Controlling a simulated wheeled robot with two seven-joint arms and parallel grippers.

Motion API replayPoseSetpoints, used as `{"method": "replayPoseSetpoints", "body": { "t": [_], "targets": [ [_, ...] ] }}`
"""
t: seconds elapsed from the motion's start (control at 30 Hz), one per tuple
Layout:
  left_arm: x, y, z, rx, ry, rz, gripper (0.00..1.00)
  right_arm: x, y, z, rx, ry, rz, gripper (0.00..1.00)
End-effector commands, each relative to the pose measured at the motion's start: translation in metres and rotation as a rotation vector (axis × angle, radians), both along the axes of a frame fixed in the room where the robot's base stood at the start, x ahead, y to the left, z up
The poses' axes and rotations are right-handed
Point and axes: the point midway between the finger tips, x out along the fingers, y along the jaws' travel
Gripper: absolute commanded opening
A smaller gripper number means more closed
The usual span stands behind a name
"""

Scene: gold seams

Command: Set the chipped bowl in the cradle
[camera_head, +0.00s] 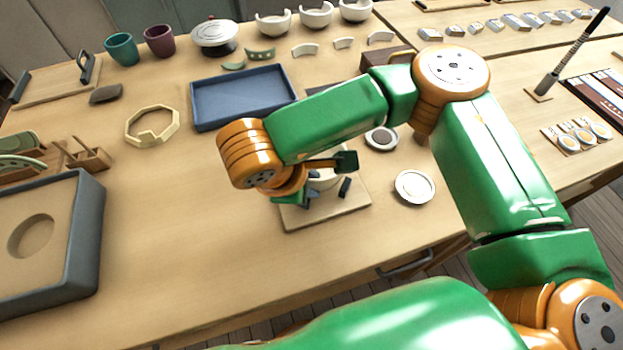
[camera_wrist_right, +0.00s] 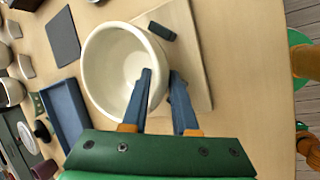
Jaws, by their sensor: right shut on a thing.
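My right gripper (camera_head: 327,181) is shut on the wall of a cream bowl (camera_wrist_right: 112,62). In the right wrist view, one finger is inside the bowl and the other outside. In the head view the bowl is mostly hidden behind the gripper. The bowl is over or on a wooden board with dark upright pads, which looks like the cradle (camera_head: 304,217); it also shows in the right wrist view (camera_wrist_right: 192,52). I cannot tell whether the bowl touches it. No chip can be made out on the rim. My left gripper is out of view.
A blue tray (camera_head: 240,98) and a cream octagonal ring (camera_head: 131,124) lie behind and left. A round dish (camera_head: 414,187) sits right of the board. A grey-framed box (camera_head: 86,235) is at left. Broken white bowls (camera_head: 316,16) stand at the back. The table left of the board is clear.

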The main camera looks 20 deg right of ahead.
Motion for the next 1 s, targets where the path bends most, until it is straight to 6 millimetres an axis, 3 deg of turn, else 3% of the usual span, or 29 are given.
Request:
{"method": "replayPoseSetpoints", "body": {
  "t": [0.7, 1.0],
  "targets": [
    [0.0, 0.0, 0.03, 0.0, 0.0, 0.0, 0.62, 0.001, 0.0, 0.043, 0.0, -0.002, 0.0, 0.0],
    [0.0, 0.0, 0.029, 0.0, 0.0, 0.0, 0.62, 0.001, 0.0, 0.043, -0.001, -0.002, 0.0, 0.0]
  ]
}}
